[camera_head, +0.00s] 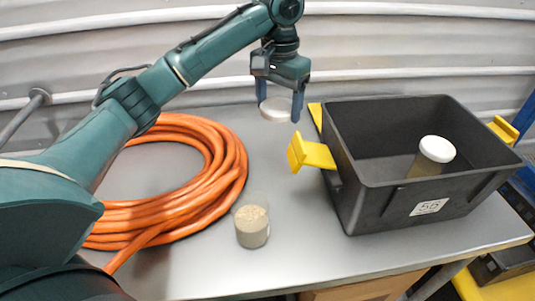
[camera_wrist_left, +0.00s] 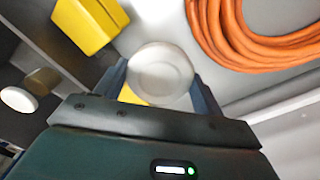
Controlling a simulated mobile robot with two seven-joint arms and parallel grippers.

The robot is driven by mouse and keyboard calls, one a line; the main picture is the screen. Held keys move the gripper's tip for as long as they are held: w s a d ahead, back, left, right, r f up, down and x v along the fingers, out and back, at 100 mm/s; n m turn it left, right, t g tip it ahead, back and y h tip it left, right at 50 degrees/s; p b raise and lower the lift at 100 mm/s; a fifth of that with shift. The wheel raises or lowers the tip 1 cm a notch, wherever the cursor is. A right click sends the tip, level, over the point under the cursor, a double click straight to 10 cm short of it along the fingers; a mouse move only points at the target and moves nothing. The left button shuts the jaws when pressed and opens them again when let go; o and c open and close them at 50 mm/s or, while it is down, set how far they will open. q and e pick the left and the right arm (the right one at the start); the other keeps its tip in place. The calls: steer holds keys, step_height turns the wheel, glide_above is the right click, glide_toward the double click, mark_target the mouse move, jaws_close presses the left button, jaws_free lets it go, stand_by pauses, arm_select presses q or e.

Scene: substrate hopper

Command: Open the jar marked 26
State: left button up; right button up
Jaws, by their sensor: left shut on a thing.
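My left gripper (camera_head: 279,100) is shut on a pale round lid (camera_head: 276,110) and holds it in the air above the table, left of the crate. The lid also shows between the fingers in the left wrist view (camera_wrist_left: 160,75). A clear jar (camera_head: 251,225) with tan grainy content stands upright on the table, with no lid on it. It is below and left of the gripper in the head view, apart from it. A second jar (camera_head: 430,160) with a white lid leans inside the crate. I can read no 26 on either jar. My right gripper is not in view.
A dark crate (camera_head: 400,205) with yellow handles and a label that looks like 56 stands on the right of the metal table (camera_head: 300,262). A coiled orange hose (camera_head: 220,165) lies on the left. The table between the open jar and the crate is clear.

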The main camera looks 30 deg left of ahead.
arm_select(q)
steer(key=shift+w+f, duration=0.15)
steer(key=shift+w, duration=0.05)
glide_above(277, 173)
step_height(277, 173, down, 12)
steer(key=shift+r, duration=0.1)
steer(key=shift+f+p, duration=0.35)
steer(key=shift+f, duration=2.6)
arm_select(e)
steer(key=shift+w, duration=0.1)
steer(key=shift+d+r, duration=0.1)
arm_select(q)
steer(key=o, duration=0.7)
steer(key=shift+f, duration=0.1)
steer(key=shift+o, duration=0.6)
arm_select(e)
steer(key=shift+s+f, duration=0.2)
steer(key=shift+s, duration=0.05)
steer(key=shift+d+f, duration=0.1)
